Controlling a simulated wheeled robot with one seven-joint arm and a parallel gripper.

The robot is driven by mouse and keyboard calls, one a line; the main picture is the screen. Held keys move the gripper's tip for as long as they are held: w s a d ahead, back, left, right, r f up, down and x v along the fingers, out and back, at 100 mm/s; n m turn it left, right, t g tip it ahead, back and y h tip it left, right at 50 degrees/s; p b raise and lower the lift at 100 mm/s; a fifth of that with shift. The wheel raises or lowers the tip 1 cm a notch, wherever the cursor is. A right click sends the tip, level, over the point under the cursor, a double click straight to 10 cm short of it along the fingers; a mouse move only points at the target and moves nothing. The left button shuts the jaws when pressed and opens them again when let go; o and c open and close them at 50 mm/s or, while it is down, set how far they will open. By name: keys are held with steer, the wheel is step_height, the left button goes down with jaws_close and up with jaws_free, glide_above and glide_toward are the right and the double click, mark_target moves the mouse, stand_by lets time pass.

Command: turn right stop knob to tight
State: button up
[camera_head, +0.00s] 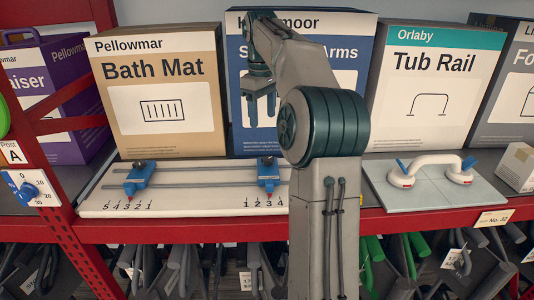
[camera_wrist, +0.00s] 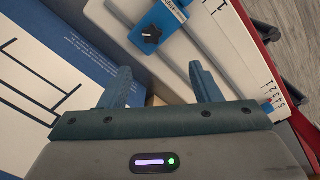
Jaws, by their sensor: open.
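The right stop (camera_head: 268,176) is a blue block on the rails of a pale board (camera_head: 185,200), with a dark knob (camera_head: 267,160) on top. The left stop (camera_head: 139,178) is a similar blue block. My gripper (camera_head: 261,115) hangs open and empty above the right stop, fingers pointing down, clear of it. In the wrist view, my gripper (camera_wrist: 163,82) has its fingers apart. Beyond them is a blue stop (camera_wrist: 163,18) with a black star-shaped knob (camera_wrist: 151,35), apparently the right one. The knob's tight marking is too small to read.
Bath Mat (camera_head: 160,90) and Tub Rail (camera_head: 435,85) boxes stand behind the board, with a blue box (camera_head: 340,40) close behind my gripper. A white handle (camera_head: 430,169) sits on a grey plate to the right. A red shelf edge (camera_head: 200,226) runs in front.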

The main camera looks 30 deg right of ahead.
steer(key=d, duration=0.2)
glide_toward(268, 159)
step_height(268, 159, down, 8)
steer(key=shift+d+f+b, duration=0.1)
steer(key=shift+b, duration=0.2)
steer(key=c, duration=1)
